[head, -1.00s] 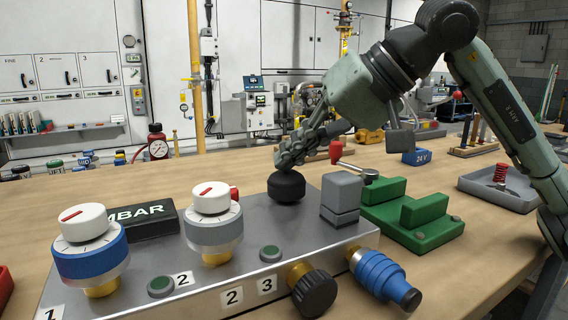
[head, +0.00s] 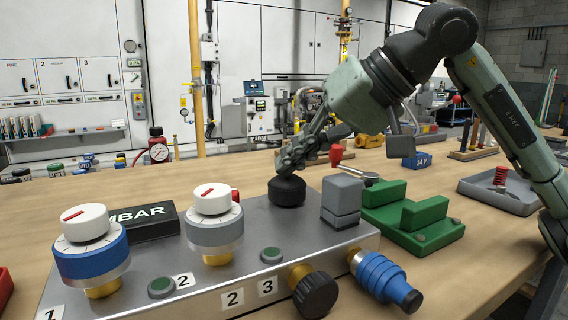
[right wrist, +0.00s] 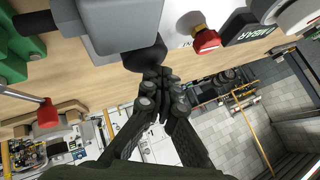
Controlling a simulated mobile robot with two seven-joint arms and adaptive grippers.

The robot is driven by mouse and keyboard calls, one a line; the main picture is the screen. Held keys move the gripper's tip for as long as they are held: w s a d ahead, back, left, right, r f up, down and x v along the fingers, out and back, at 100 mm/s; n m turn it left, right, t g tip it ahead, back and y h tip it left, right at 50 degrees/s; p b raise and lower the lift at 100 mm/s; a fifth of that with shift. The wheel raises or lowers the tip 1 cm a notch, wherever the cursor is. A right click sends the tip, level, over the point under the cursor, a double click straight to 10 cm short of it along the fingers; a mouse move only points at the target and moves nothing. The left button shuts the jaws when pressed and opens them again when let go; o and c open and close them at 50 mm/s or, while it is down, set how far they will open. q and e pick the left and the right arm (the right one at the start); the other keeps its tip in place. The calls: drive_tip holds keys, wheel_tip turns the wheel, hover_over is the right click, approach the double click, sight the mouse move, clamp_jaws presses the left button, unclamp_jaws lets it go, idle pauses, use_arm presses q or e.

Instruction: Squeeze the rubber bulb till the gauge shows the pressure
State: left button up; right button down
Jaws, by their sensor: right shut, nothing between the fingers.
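The black rubber bulb (head: 287,192) stands on the back part of the grey metal panel box (head: 330,240). My right gripper (head: 285,170) is shut with nothing between its fingers. Its fingertips point down at the top of the bulb and appear to touch it. In the right wrist view the shut fingertips (right wrist: 157,75) are at the bulb's dark end (right wrist: 145,57). The black MBAR display (head: 150,221) is partly hidden behind a knob, and no number is readable. My left gripper is out of view.
Two white-topped knobs (head: 90,245) (head: 214,225) stand left of the bulb. A grey block (head: 341,195) and a green fixture (head: 410,215) are to its right. A blue connector (head: 385,277) sticks out in front. The table behind the panel box is largely clear.

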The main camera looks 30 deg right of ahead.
drive_tip(key=shift+w+r+p, duration=0.2)
drive_tip(key=shift+p, duration=0.5)
drive_tip(key=shift+w+d+r+p, duration=0.2)
drive_tip(key=shift+w+r+p, duration=0.05)
drive_tip(key=shift+r+p, duration=0.15)
drive_tip(key=shift+w, duration=0.2)
drive_tip(key=shift+d+r, duration=0.1)
drive_tip(key=shift+r, duration=0.1)
drive_tip(key=shift+r+p, duration=0.2)
drive_tip(key=shift+p, duration=0.25)
wheel_tip(320, 180, up, 4)
drive_tip(key=p, duration=0.4)
drive_tip(key=shift+d+r, duration=0.1)
drive_tip(key=shift+r, duration=0.15)
drive_tip(key=shift+f, duration=0.1)
